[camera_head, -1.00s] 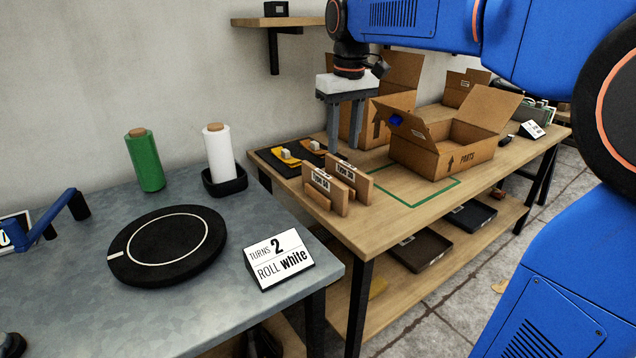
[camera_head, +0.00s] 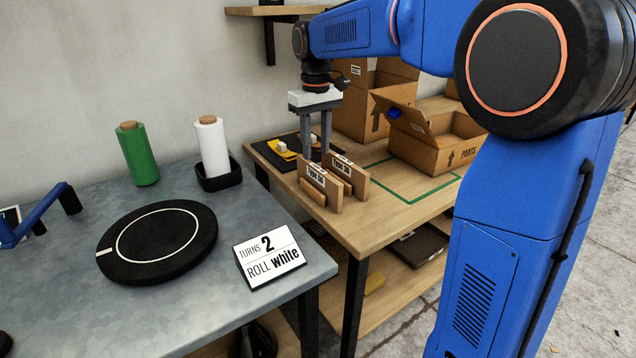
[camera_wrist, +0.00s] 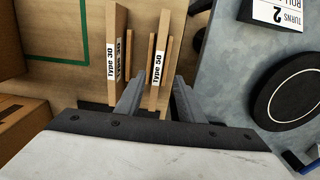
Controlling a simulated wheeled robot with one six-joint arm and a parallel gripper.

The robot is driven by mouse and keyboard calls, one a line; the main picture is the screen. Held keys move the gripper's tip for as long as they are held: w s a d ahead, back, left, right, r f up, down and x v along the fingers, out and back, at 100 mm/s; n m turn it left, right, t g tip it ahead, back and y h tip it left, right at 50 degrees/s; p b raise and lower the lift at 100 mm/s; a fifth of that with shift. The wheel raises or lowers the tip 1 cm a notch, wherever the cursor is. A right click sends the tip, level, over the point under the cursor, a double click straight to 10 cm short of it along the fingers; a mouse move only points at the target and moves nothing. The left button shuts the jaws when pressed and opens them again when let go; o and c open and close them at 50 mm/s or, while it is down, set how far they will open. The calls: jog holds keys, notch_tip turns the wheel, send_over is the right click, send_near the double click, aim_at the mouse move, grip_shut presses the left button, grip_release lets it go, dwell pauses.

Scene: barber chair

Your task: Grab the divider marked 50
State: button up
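The divider marked Type 50 (camera_head: 316,181) is a thin upright wooden board with a white label, near the front left corner of the wooden table. It also shows in the wrist view (camera_wrist: 157,67). A second divider marked Type 30 (camera_head: 353,179) stands just right of it; the wrist view shows it at the left (camera_wrist: 117,50). My gripper (camera_head: 316,154) is open and empty above the dividers. In the wrist view, its fingertips (camera_wrist: 162,82) appear on either side of the Type 50 divider's line; whether they reach down beside it I cannot tell.
An open cardboard box marked PARTS (camera_head: 430,145) stands right of the dividers, by a green outline (camera_head: 432,190). A black mat (camera_head: 270,152) with yellow items lies behind left. The grey table (camera_head: 200,310) holds a turntable (camera_head: 158,240), film rolls and a sign (camera_head: 268,258).

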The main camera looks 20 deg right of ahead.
aim_at(318, 168)
jog(key=f, duration=0.8)
jog(key=shift+d+f, duration=0.25)
jog(key=shift+f, duration=0.15)
grip_shut()
